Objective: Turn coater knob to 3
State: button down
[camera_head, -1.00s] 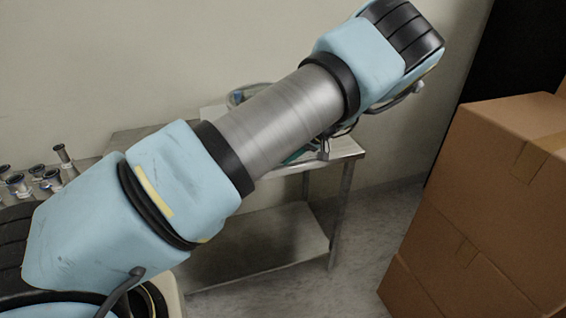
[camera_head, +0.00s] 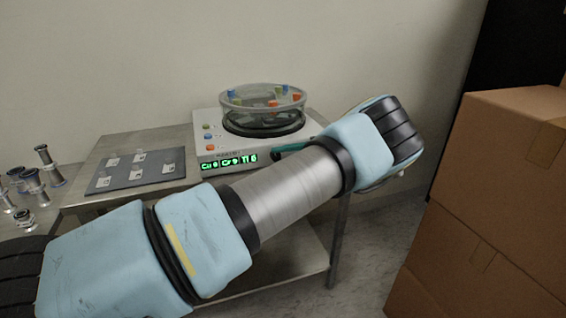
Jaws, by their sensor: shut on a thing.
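The coater (camera_head: 209,119) is a white box on the metal table, with a clear round dish (camera_head: 262,100) on top holding several coloured pieces. No knob can be made out; the right part of the front is behind my arm. My gripper is hidden behind my arm.
A dark mat (camera_head: 128,180) with several small labelled samples lies left of the coater on the metal table (camera_head: 108,146). Several metal fittings (camera_head: 33,183) stand at the far left. Stacked cardboard boxes (camera_head: 500,170) fill the right side. A lower shelf (camera_head: 290,258) shows under the table.

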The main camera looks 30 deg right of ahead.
dwell(0.4)
jog(key=c, duration=0.5)
grip_release()
jog(key=shift+d, duration=0.1)
jog(key=b+v, duration=0.4)
jog(key=v, duration=0.6)
jog(key=shift+s+d+f, duration=0.2)
jog(key=shift+d, duration=0.1)
